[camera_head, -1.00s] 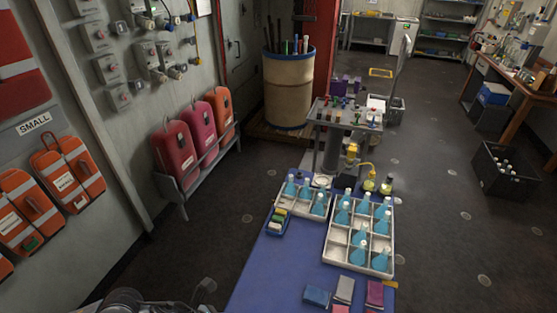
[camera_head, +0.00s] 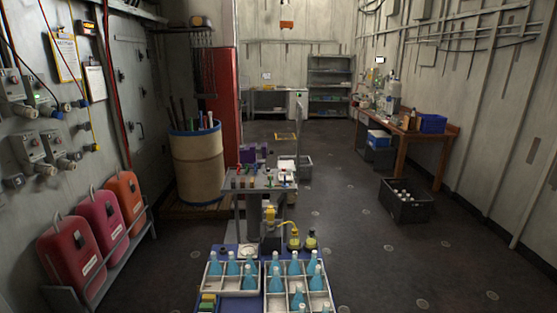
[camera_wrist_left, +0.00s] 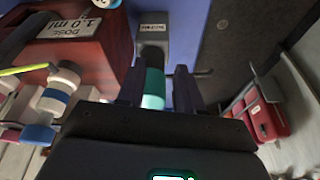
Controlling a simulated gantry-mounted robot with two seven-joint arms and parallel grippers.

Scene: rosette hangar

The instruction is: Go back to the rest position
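My left gripper (camera_wrist_left: 160,88) shows in the left wrist view with its two dark fingers apart. A teal cylinder with a black top (camera_wrist_left: 153,88) shows between the fingers, nearer the left one; blue surface shows between it and the right finger. I cannot tell how far beyond the fingertips it stands. Neither gripper shows in the head view, and my right gripper is not seen.
White trays (camera_head: 231,292) of blue flasks stand on the blue table at the bottom of the head view. A small grey cart (camera_head: 262,181) stands behind. A black crate (camera_head: 405,207) is on the floor at right. In the wrist view, a dark red block (camera_wrist_left: 85,45) is close by at left.

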